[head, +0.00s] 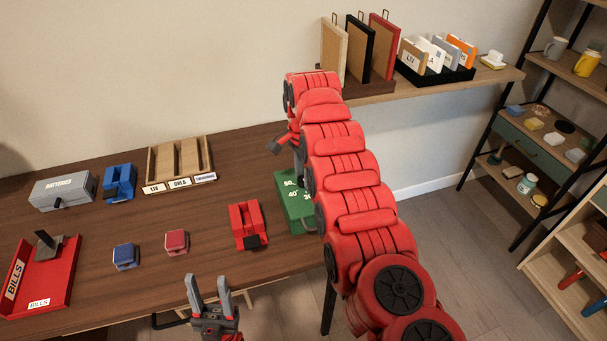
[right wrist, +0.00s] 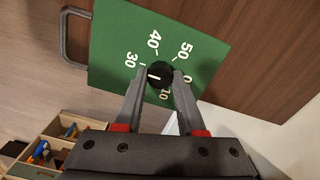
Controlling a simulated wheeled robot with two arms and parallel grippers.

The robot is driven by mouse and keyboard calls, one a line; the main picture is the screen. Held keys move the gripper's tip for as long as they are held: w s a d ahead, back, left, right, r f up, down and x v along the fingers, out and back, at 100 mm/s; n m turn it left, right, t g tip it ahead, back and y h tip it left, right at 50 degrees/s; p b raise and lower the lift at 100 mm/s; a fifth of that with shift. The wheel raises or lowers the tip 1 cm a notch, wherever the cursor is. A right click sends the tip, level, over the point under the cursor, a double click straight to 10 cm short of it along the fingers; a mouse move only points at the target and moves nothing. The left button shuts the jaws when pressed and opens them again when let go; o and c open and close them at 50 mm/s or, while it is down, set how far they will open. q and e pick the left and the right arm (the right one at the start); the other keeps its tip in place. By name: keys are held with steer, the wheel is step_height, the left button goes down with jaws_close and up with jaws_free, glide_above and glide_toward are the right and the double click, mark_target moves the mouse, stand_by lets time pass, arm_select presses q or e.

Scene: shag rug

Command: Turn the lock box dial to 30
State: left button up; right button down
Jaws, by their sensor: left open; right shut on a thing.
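The green lock box (head: 287,198) stands at the right end of the table, partly hidden by my right arm. Its green face (right wrist: 115,45) fills the upper part of the right wrist view, with 50, 40, 30, 10 and 0 readable; a fingertip covers the 20 area. The black dial knob (right wrist: 161,68) sits between the tips of my right gripper (right wrist: 158,84), which is shut on it. The knob's white mark points left, a little below the 30. My left gripper (head: 209,284) is open and empty at the table's front edge, away from the box.
A red stapler-like block (head: 247,222) stands just left of the lock box. Blue (head: 125,256) and pink (head: 176,242) blocks, a red bills tray (head: 60,285), a batteries box (head: 62,190) and a wooden sorter (head: 180,160) lie further left.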

steer(key=c, duration=0.5)
jaws_free()
steer(key=shift+r, duration=0.5)
step_height(320, 180, up, 6)
steer(key=p, duration=0.3)
steer(key=shift+w+d+r, duration=0.1)
step_height(320, 180, up, 10)
steer(key=p, duration=1.1)
